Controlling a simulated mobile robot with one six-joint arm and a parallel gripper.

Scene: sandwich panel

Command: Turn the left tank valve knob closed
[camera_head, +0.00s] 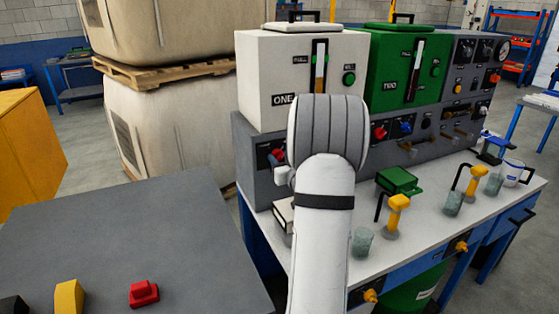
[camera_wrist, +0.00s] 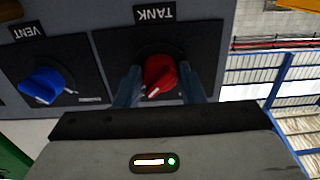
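The wrist view is upside down and shows the red tank valve knob (camera_wrist: 160,76) under a TANK label. My gripper (camera_wrist: 158,84) has one finger on each side of this knob, with narrow gaps showing, so it looks open around it. Whether a fingertip touches the knob is unclear. A white pointer mark shows on the knob. In the head view the left red knob (camera_head: 278,155) shows just left of my wrist, on the grey panel below the white unit marked ONE (camera_head: 268,78). My wrist hides the fingers there.
A blue VENT knob (camera_wrist: 42,84) sits beside the tank knob. The right panel has another red knob (camera_head: 380,132) and blue knob (camera_head: 406,128) below the green unit (camera_head: 400,70). Yellow-handled fittings (camera_head: 397,212), beakers and a green box (camera_head: 398,181) stand on the bench (camera_head: 440,230).

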